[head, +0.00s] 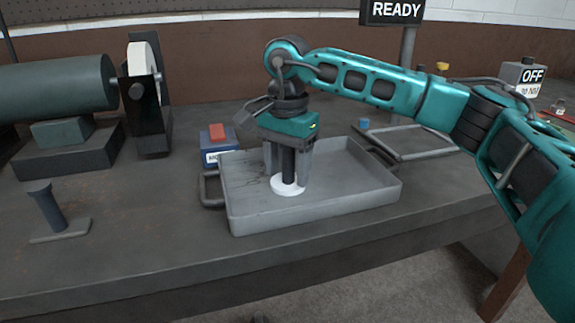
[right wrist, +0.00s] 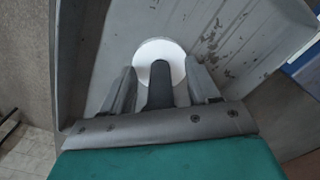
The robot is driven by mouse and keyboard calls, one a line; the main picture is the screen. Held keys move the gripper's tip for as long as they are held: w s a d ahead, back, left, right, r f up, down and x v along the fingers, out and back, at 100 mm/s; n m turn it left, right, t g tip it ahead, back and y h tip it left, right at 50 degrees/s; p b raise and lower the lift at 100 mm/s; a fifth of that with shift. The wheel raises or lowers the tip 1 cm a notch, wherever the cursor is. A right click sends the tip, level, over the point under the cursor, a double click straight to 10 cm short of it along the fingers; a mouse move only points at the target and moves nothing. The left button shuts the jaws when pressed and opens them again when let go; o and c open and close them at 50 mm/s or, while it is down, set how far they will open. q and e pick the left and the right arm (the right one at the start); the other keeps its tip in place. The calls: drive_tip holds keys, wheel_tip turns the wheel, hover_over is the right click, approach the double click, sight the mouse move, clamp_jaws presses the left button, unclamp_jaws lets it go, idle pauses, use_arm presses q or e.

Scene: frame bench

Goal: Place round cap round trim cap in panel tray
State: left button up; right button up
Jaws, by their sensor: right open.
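The round trim cap (head: 287,189) is a white disc with a dark upright stem. It rests on the floor of the grey panel tray (head: 315,212), left of the middle. My right gripper (head: 287,176) points down into the tray with its fingers open, one on each side of the dark stem. In the right wrist view the white cap (right wrist: 160,58) shows just beyond the fingertips, with the stem between the fingers and a gap on each side. Part of the disc is hidden by the stem. My left gripper is not in view.
A blue box with a red button (head: 217,144) stands behind the tray's left side. A grinder-like machine (head: 145,95) and a dark post on a plate (head: 48,212) are at left. An empty grey frame (head: 415,142) lies behind right.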

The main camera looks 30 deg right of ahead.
wheel_tip(320, 180, up, 12)
drive_tip(key=shift+r+p, duration=0.15)
drive_tip(key=shift+p, duration=1)
